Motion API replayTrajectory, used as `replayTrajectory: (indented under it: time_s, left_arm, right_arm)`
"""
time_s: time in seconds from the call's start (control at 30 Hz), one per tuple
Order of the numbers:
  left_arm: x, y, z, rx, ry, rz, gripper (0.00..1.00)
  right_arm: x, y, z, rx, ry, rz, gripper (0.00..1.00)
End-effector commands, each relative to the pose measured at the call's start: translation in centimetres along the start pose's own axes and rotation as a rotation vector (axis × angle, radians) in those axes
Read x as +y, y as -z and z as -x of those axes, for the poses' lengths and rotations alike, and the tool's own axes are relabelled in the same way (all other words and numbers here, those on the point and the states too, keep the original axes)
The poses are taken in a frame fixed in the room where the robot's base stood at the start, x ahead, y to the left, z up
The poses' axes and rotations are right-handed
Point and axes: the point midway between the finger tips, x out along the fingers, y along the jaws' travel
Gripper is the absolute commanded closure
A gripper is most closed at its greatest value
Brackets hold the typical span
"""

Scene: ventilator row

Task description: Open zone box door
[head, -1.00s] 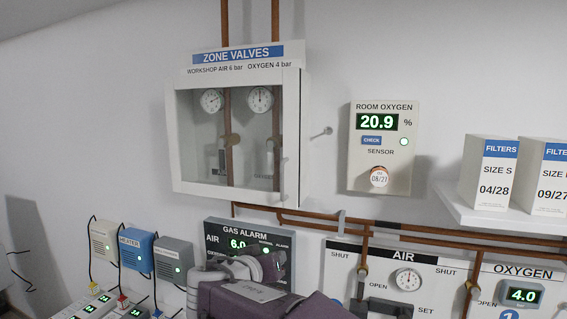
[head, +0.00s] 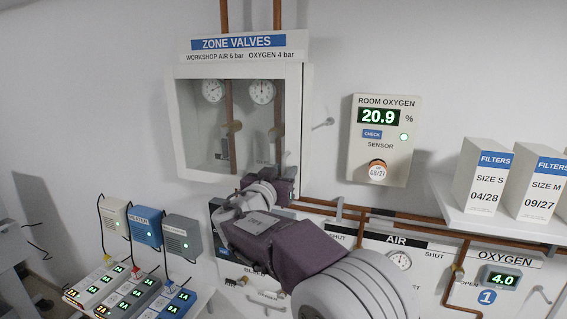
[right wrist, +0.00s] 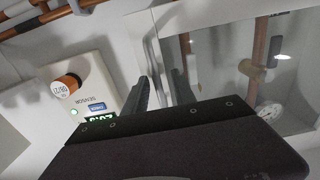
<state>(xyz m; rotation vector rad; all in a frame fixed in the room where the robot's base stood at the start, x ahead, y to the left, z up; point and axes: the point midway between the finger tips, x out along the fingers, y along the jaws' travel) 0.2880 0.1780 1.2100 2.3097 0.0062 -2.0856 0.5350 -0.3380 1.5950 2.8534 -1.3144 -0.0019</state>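The zone valves box (head: 188,168) is white and hangs on the wall under the ZONE VALVES sign (head: 237,42). Its clear-fronted door looks closed, with two gauges and copper pipes behind it. My right gripper (head: 281,174) is at the lower right corner of the door, where it covers the handle area. In the right wrist view the dark fingers (right wrist: 148,80) reach up beside the door's edge, with the clear pane (right wrist: 205,65) to their right. My left gripper is not in view.
The room oxygen sensor (head: 379,140) is on the wall right of the box. Filter boxes (head: 484,185) stand on a shelf at right. The gas alarm panel and air panel (head: 430,262) are below, partly behind my right arm.

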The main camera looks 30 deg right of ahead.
Motion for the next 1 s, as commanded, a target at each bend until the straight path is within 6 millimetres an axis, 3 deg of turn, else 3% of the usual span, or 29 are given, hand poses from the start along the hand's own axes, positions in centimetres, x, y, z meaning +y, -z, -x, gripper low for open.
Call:
replayTrajectory:
  time_s: [0.23, 0.33, 0.37, 1.0]
  left_arm:
    - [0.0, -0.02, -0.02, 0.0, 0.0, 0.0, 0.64]
    - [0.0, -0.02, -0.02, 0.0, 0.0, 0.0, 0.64]
    - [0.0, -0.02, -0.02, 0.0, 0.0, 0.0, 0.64]
    - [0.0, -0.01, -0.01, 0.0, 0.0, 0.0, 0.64]
  right_arm:
    - [0.0, -0.12, -0.12, 0.0, 0.0, 0.0, 0.71]
    - [0.0, -0.11, -0.11, 0.0, 0.0, 0.0, 0.99]
    - [0.01, -0.11, -0.11, 0.0, 0.0, 0.0, 1.0]
    - [0.01, -0.1, -0.1, 0.0, 0.0, 0.0, 1.0]
